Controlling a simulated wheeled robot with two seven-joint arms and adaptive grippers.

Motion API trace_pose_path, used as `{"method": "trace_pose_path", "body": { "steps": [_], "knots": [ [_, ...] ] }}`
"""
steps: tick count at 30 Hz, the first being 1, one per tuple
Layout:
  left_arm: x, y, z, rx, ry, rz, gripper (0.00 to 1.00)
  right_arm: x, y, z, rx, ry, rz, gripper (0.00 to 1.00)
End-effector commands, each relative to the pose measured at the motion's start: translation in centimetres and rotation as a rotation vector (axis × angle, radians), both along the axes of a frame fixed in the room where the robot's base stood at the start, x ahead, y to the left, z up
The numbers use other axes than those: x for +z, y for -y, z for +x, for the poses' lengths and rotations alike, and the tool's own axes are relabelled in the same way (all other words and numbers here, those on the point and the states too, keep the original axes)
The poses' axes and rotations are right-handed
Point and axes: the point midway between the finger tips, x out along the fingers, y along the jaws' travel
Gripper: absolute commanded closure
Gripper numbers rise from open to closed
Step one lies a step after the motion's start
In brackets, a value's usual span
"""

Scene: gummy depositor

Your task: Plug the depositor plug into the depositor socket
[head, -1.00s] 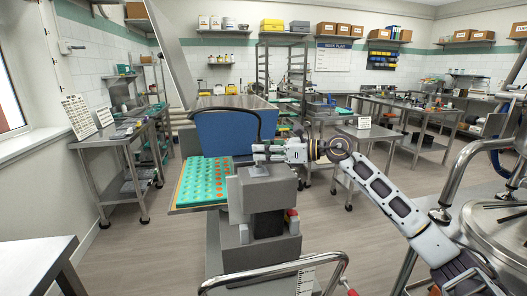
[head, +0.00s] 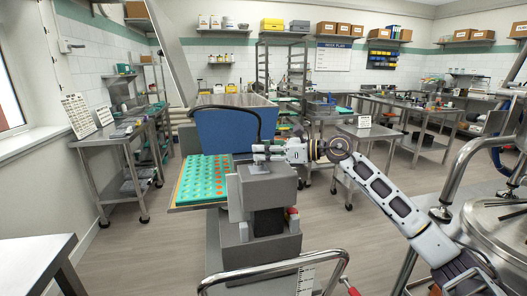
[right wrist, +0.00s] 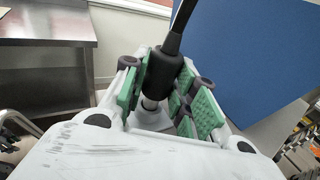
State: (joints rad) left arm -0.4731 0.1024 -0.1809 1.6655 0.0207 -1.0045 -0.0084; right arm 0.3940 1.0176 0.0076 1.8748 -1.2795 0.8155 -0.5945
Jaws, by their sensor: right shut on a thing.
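The depositor plug (right wrist: 165,72) is a black cylinder with a cable from its top and a pale metal end below. My right gripper (head: 258,152) holds it upright just above the grey pedestal box (head: 266,184). In the right wrist view the green-padded fingers of my right gripper (right wrist: 160,92) are shut on the plug's sides. The depositor socket seems to be the light grey piece (right wrist: 152,121) under the plug's end. I cannot tell whether the plug's end touches or enters it. My left gripper is not in view.
The blue depositor housing (head: 234,131) stands right behind the plug, with the black cable (head: 226,107) arching over it. A green mould tray (head: 203,180) lies left of the pedestal. A metal rail (head: 270,270) stands in front. Open floor lies to the left.

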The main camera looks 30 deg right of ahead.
Motion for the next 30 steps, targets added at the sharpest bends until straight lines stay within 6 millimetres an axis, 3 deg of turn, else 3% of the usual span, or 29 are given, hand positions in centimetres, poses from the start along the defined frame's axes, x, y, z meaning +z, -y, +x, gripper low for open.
{"method": "trace_pose_path", "body": {
  "steps": [30],
  "knots": [
    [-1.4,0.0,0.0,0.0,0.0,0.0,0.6,-1.6,0.0,0.0,0.0,0.0,0.0,1.0]
  ]
}}
